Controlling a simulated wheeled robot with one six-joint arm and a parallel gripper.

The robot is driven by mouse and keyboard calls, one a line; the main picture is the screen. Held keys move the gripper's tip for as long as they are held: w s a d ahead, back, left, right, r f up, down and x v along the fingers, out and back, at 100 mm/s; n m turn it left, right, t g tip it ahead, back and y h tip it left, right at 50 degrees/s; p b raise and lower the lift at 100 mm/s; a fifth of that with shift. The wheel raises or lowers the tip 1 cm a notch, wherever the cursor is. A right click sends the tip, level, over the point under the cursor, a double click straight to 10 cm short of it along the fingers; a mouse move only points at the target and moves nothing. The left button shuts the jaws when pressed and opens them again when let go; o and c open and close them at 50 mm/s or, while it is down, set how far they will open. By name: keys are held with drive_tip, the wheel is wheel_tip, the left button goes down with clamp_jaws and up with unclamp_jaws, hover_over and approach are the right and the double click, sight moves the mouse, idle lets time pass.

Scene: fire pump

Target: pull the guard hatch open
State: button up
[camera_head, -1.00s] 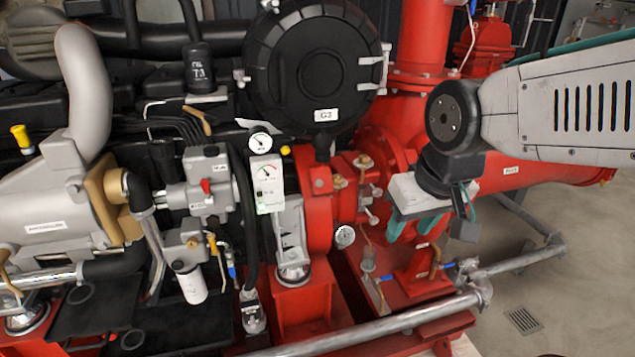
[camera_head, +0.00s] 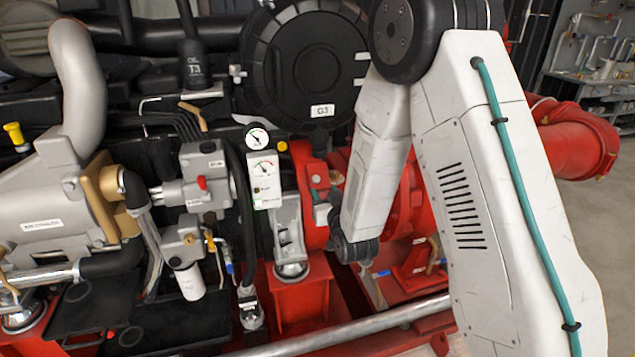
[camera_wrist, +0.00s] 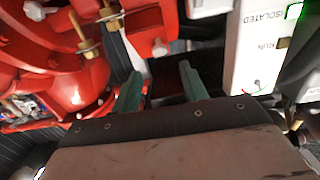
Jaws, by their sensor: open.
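I cannot tell for certain which part is the guard hatch. A round black cover labelled G3 (camera_head: 305,68) stands upright at the upper middle of the head view and looks closed, its right side partly behind my arm. My gripper (camera_wrist: 159,82) shows in the wrist view with two teal fingers apart and nothing visible between them. Behind the fingers is a dark gap between red pump parts and a white panel. In the head view my gripper is mostly hidden by my arm, close to the red housing below the cover.
The white panel marked ISOLATED and RUN (camera_wrist: 257,45) stands just right of my fingers. Red housing with brass fittings (camera_wrist: 88,48) is close on the left. A gauge box (camera_head: 263,180) and a grey rail (camera_head: 345,333) are near. Open floor (camera_head: 607,235) lies at the right.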

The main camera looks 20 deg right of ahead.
sight(316, 180)
drive_tip(key=shift+t, duration=0.3)
drive_tip(key=w, duration=0.7)
drive_tip(key=shift+w+f, duration=0.25)
drive_tip(key=shift+w, duration=0.1)
clamp_jaws()
